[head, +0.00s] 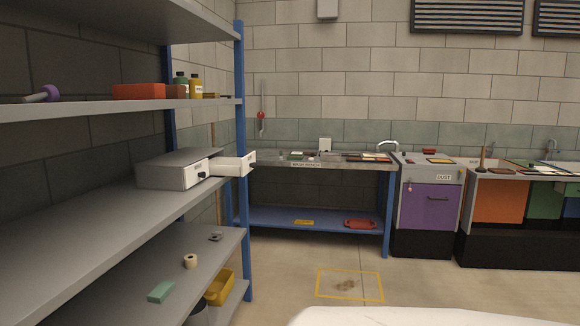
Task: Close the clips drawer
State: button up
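A low grey box (172,168) sits on the middle shelf of the rack at left, with a small dark knob or latch on its near front. A pale drawer-like part (228,167) sticks out from its right side, past the blue post, and looks pulled open. I cannot read a label on it, so I cannot tell for sure that it is the clips drawer. Its inside is hidden from this angle. My gripper is not in view.
The rack's blue post (241,120) stands close by the pulled-out part. A workbench (340,166) and a purple-door cabinet (430,207) line the back wall. The floor between is open, with a yellow-outlined square (350,299) around a brownish patch.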

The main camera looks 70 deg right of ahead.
aim_at(231, 163)
jog(key=z, duration=1.85)
jog(key=i, duration=0.8)
jog(key=i+j+z, duration=0.1)
jog(key=i, duration=0.7)
jog(key=i+j, duration=0.1)
jog(key=i, duration=0.7)
jog(key=z, duration=0.05)
